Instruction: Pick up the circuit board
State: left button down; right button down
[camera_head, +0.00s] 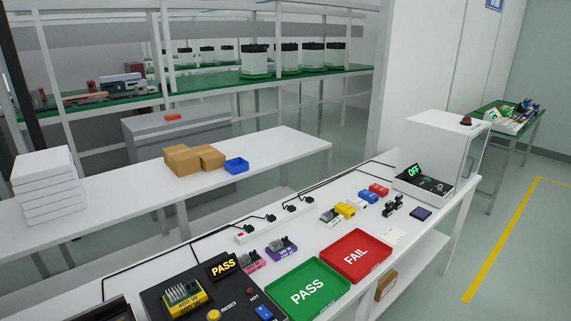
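Neither of my grippers is in view. I cannot tell for certain which thing is the circuit board. A yellow module with a green top and upright fins (184,292) sits on the black tester (207,311) at the front. A pink finned module (251,260) and a purple finned module (281,248) lie on the white table behind the trays. A small dark blue square piece (421,214) lies flat near the table's right edge.
A green PASS tray (284,305) and a red FAIL tray (336,262) stand side by side. A white machine (442,145) reading OFF stands at the far end.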

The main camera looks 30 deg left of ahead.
aim_at(180, 301)
jog(key=u, duration=1.6)
jog(key=l+u, duration=0.1)
jog(key=i+l, duration=0.05)
jog(key=l, duration=0.05)
